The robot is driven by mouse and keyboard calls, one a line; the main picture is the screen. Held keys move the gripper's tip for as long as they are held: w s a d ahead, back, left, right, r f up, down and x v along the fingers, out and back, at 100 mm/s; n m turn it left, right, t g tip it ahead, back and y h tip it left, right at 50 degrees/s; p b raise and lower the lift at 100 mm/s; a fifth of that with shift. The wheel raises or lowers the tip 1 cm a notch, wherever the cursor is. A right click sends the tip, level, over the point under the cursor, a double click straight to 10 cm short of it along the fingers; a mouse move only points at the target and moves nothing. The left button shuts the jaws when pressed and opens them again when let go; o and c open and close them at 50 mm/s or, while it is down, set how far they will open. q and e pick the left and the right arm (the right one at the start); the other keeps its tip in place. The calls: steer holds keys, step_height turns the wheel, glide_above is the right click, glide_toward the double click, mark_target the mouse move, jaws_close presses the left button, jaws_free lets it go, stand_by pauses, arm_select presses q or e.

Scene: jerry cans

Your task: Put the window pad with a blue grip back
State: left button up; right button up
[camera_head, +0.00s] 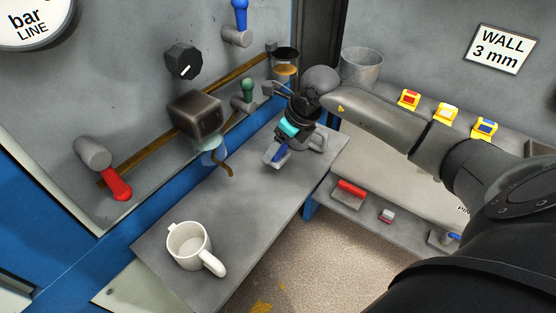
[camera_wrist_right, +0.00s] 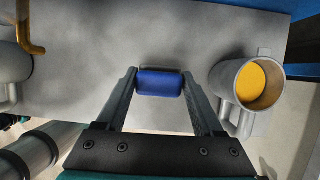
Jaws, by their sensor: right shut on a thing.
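The window pad with a blue grip (camera_head: 279,153) is at my right gripper (camera_head: 284,143), over the grey table (camera_head: 240,215). In the right wrist view the blue grip (camera_wrist_right: 160,83) lies across between the two fingertips of the right gripper (camera_wrist_right: 160,88), which are shut on it. The pad below the grip is mostly hidden, and I cannot tell whether it touches the table. My left gripper is not in view.
A white mug (camera_head: 188,245) stands on the table's near end. A grey mug with yellow inside (camera_wrist_right: 247,85) is close right of the grip in the wrist view. A brass spout (camera_head: 226,166) hangs over the table. The table's middle is clear.

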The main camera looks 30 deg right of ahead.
mark_target(281, 156)
step_height(281, 156, down, 4)
steer(key=shift+f+b, duration=0.15)
steer(key=shift+b, duration=0.3)
steer(key=shift+f, duration=0.1)
steer(key=o, duration=1.5)
steer(key=shift+c, duration=0.2)
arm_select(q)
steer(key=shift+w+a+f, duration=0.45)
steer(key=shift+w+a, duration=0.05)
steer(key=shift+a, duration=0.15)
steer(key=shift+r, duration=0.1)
